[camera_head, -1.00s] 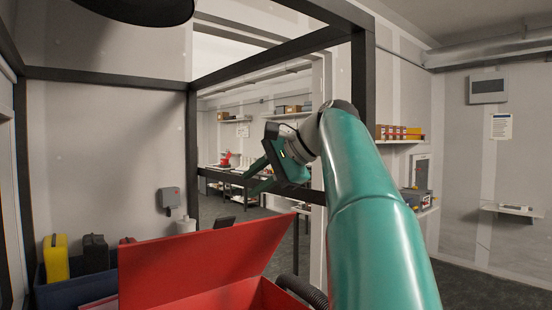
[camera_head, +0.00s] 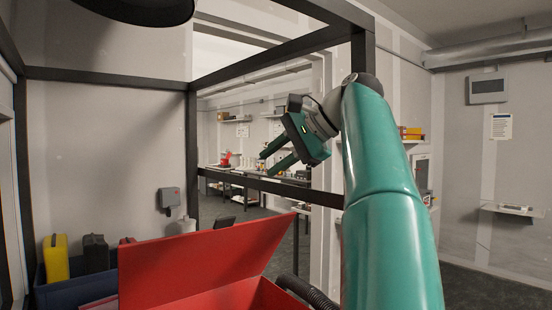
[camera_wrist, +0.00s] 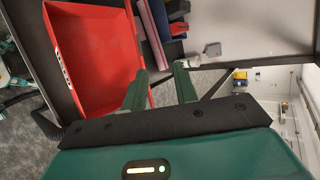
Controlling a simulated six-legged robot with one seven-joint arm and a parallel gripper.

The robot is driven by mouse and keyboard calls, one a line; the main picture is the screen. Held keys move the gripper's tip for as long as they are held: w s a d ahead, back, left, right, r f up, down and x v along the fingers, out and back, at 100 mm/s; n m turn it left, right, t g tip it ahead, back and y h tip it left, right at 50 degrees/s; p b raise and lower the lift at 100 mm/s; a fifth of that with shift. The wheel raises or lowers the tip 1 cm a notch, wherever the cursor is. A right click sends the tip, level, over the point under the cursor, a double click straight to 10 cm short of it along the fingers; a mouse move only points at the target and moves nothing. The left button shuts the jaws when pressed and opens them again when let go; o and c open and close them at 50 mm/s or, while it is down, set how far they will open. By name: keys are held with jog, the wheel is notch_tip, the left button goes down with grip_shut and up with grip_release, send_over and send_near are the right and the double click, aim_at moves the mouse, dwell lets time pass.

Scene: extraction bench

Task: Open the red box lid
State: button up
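The red box (camera_head: 255,295) is at the bottom of the head view, cut off by the frame edge. Its red lid (camera_head: 205,262) stands raised and tilted, showing a broad face. In the wrist view a red, tray-like part of the box (camera_wrist: 95,50) fills the upper left; I cannot tell whether it is the body or the lid. My gripper (camera_head: 272,160) is up and beyond the box, clear of the lid. Its two green fingers are apart with nothing between them, as the wrist view also shows (camera_wrist: 162,82).
A blue bin (camera_head: 75,292) with a yellow case (camera_head: 55,258) and a black case (camera_head: 95,253) stands left of the box. A dark frame post (camera_head: 192,150) and crossbar (camera_head: 255,184) are near my gripper. A black hose (camera_head: 305,291) lies right of the box.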

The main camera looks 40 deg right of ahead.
dwell(0.5)
jog(key=s+d+r, duration=0.1)
jog(key=s+d, duration=0.2)
jog(key=s, duration=0.4)
jog(key=s+d+r, duration=0.2)
jog(key=s+d, duration=0.2)
jog(key=s, duration=0.3)
jog(key=shift+s, duration=0.3)
jog(key=shift+d, duration=0.1)
jog(key=shift+c, duration=0.4)
